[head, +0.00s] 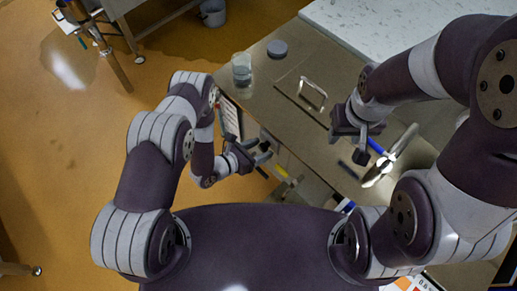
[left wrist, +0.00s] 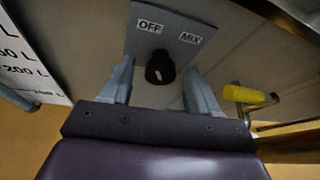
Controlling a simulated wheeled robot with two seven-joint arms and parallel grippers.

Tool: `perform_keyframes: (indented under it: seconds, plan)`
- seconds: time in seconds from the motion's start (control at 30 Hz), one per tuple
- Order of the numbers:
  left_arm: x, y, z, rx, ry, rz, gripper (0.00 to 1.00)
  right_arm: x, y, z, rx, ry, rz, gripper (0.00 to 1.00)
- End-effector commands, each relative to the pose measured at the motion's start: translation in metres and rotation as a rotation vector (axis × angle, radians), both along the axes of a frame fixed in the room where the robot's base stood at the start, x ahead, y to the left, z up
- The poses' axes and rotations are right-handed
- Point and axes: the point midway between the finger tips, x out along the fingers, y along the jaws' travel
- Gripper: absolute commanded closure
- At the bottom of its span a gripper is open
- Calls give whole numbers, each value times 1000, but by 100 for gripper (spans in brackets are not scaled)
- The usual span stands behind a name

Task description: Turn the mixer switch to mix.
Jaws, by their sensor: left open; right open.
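The mixer switch is a black round knob (left wrist: 160,68) with a pale mark, on a grey plate (left wrist: 172,32) labelled OFF on the left and MIX on the right, in the left wrist view. The mark's exact direction is too small to tell. My left gripper (left wrist: 158,85) is open, its two fingers on either side of the knob and apart from it. In the head view my left gripper (head: 262,156) is at the front of the bench, and the switch cannot be made out there. My right gripper (head: 362,145) is open above the bench top.
A yellow-handled valve (left wrist: 250,95) sticks out right of the switch. A white litre scale (left wrist: 22,55) is at the left. On the bench (head: 265,95) are a clear beaker (head: 241,70), a grey disc (head: 277,49), a metal handle (head: 313,92) and a blue-handled tool (head: 376,147).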

Motion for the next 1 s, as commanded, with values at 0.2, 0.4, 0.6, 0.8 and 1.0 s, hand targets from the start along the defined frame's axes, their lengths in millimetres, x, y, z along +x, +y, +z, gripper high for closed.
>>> perform_keyframes:
  seconds: [0.2,0.4,0.6,0.8,1.0]
  plan:
    - [0,0,0,0,0,0,91,0,0,0,0,0,0,56]
    - [0,0,0,4,-3,0,95,0,0,0,0,0,0,56]
    - [-1,0,0,47,-45,-2,95,0,0,0,0,0,0,56]
    - [-2,-1,0,139,-137,-3,95,0,0,0,0,0,0,56]
    - [-3,-2,0,247,-245,-3,95,0,0,-1,0,0,0,56]
